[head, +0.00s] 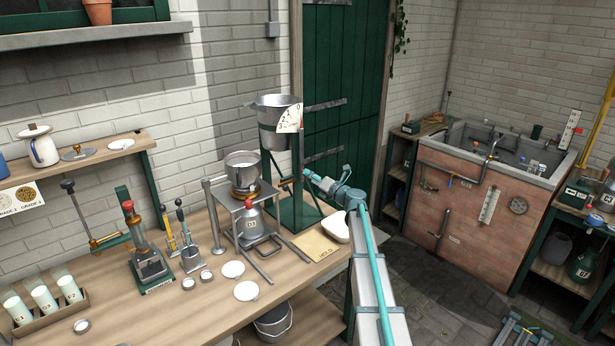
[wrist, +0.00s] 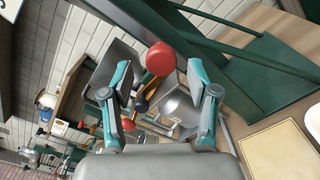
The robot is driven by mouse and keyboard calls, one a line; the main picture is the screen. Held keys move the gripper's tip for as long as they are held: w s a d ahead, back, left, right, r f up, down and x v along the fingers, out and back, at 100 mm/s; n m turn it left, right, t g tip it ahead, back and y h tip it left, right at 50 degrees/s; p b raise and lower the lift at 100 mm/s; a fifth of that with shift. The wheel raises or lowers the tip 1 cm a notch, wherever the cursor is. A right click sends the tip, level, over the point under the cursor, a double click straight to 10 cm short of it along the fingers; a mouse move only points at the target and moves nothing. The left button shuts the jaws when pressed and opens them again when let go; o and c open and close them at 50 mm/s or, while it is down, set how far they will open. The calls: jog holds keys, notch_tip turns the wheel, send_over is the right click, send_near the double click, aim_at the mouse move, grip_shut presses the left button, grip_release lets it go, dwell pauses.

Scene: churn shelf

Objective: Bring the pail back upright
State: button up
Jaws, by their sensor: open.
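A grey metal pail (head: 270,112) hangs high in a green stand (head: 294,212) by the door, with a white numbered dial (head: 290,119) on its right side. It looks close to upright; I cannot tell a small tilt. My gripper (head: 309,177) is at the stand's right side, below the pail. In the wrist view my gripper (wrist: 156,88) is open, its fingers apart. A red knob (wrist: 160,59) shows between and beyond the fingertips, and I see no clear contact. The pail is not clearly visible in the wrist view.
A metal pot (head: 243,162) stands on a small frame left of the stand, above a metal can (head: 251,221). A board (head: 315,246) and a white dish (head: 336,228) lie in front. The green posts are close to my gripper. Another bucket (head: 273,323) is under the table.

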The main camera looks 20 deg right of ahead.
jog(key=v, duration=0.8)
jog(key=shift+s, duration=0.2)
jog(key=shift+d, duration=0.1)
